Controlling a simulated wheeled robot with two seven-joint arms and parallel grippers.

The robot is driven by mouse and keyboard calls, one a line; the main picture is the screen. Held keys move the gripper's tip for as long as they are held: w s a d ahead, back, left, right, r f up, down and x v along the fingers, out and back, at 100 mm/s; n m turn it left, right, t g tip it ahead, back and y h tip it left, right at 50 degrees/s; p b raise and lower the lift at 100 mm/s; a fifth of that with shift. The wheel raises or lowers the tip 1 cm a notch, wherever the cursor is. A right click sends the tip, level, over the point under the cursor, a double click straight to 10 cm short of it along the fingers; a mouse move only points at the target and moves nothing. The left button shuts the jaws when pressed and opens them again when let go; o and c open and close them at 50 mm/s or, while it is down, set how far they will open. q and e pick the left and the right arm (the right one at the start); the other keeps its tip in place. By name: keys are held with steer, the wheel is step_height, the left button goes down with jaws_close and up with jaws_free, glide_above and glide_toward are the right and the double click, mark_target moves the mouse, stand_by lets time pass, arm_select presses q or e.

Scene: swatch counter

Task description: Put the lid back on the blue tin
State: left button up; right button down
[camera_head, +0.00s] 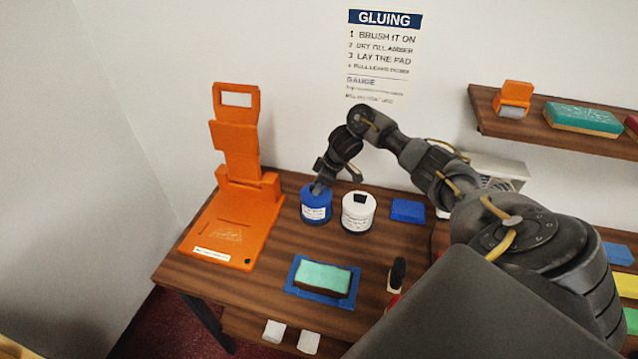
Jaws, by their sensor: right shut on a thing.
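The blue tin (316,211) with a white label stands upright near the back of the wooden counter. My right gripper (318,187) points down at the top of this tin. It is shut on what looks like the blue lid's grip, and its fingers hide most of that grip. The lid is at the tin's mouth; I cannot tell whether it sits fully down or a little above the rim. My left gripper is not in view.
A white tin (357,211) with a black knob stands close to the right. Beyond it lies a blue block (408,210). An orange stand (234,215) is at left. A green pad (323,277) lies on a blue base in front, near a black-handled tool (397,274).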

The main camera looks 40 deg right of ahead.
steer(key=shift+p, duration=0.3)
stand_by(0.6)
stand_by(0.4)
steer(key=c, duration=0.8)
jaws_free()
step_height(320, 180, up, 5)
steer(key=p, duration=0.5)
steer(key=shift+p, duration=0.3)
steer(key=shift+r, duration=1)
